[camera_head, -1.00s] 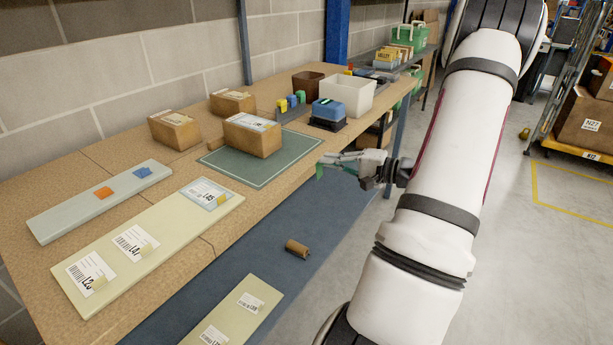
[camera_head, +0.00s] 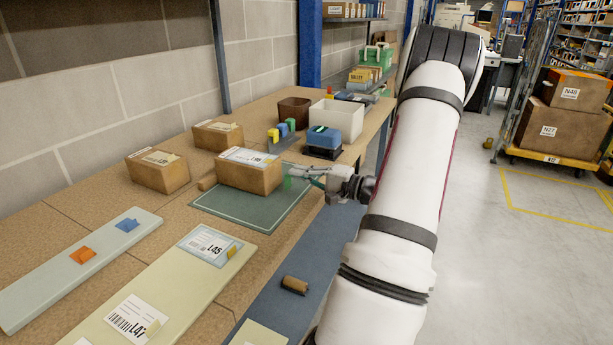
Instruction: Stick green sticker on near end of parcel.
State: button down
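The parcel (camera_head: 245,178), a brown carton with a white label on top, lies on the green mat (camera_head: 238,206) on the workbench. My gripper (camera_head: 296,175) reaches in from the right, just beyond the parcel's right end. Its fingertips are shut on the green sticker (camera_head: 288,183), which hangs near that end of the parcel. I cannot tell whether the sticker touches the carton. A pale strip (camera_head: 50,284) at the left carries an orange sticker (camera_head: 83,255) and a blue sticker (camera_head: 128,225).
Two other cartons (camera_head: 158,172) (camera_head: 217,136) stand behind and left of the parcel. A blue-topped device (camera_head: 335,120), a white bin (camera_head: 338,118) and a brown bin (camera_head: 294,112) stand farther back. A cream board (camera_head: 185,275) with labels lies in front.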

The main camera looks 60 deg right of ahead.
jog(key=shift+w+a, duration=0.1)
jog(key=shift+w, duration=1.8)
jog(key=shift+w+b, duration=0.45)
jog(key=shift+b, duration=0.9)
dwell(2.0)
jog(key=c, duration=1.4)
grip_release()
jog(key=shift+s, duration=0.1)
jog(key=shift+s+d, duration=0.15)
jog(key=shift+s, duration=1.6)
jog(key=shift+s+d, duration=0.1)
jog(key=shift+s, duration=1.6)
